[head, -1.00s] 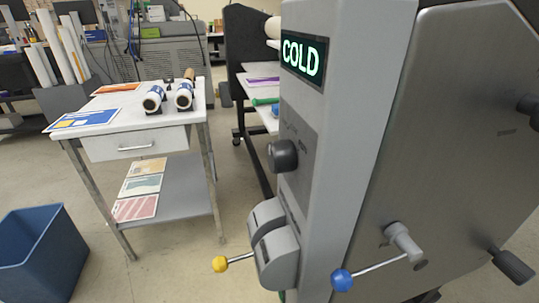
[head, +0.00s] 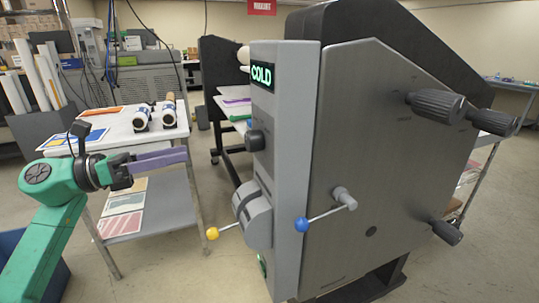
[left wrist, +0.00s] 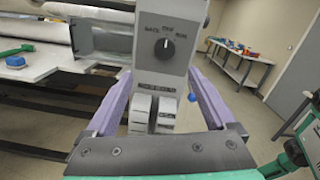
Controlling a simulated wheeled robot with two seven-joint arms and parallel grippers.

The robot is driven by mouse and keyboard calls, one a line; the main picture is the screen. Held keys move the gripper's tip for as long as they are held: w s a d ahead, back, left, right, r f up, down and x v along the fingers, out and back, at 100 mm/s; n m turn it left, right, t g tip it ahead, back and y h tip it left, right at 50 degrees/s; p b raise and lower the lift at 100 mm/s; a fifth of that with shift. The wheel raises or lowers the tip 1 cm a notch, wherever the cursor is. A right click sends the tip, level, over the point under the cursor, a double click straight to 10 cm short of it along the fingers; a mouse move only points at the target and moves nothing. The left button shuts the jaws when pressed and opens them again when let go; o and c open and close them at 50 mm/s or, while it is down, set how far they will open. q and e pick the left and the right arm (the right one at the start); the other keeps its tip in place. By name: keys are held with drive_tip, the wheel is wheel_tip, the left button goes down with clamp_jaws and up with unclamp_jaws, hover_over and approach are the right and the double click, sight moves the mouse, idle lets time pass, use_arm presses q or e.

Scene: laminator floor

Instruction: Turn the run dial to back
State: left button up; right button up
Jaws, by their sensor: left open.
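The run dial (head: 255,140) is a black round knob on the grey front panel of the laminator, below the green COLD display. In the left wrist view the dial (left wrist: 165,48) has a white mark pointing about straight up, at the middle label, which is too small to read surely. BACK is at its upper left and RUN at its right. My left gripper (head: 186,156) is open and empty, left of the panel and apart from the dial. In the left wrist view its purple fingers (left wrist: 158,76) stand wide apart, with the dial beyond them. My right gripper is not seen.
Below the dial are grey rocker-like covers (head: 252,212) and levers with a yellow ball (head: 212,233) and a blue ball (head: 302,224). A white cart (head: 110,128) with rolls stands behind my left arm. Black handles (head: 437,104) stick out from the machine's side.

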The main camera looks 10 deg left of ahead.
use_arm(q)
drive_tip(key=s+d+m, duration=0.1)
drive_tip(key=s+d, duration=0.1)
drive_tip(key=p, duration=0.3)
approach(247, 145)
drive_tip(key=r, duration=0.1)
drive_tip(key=shift+g, duration=0.3)
drive_tip(key=p+x, duration=0.3)
drive_tip(key=x, duration=0.6)
drive_tip(key=shift+w+d, duration=0.25)
drive_tip(key=shift+w+d+f, duration=0.15)
drive_tip(key=shift+f, duration=0.1)
drive_tip(key=c, duration=1.4)
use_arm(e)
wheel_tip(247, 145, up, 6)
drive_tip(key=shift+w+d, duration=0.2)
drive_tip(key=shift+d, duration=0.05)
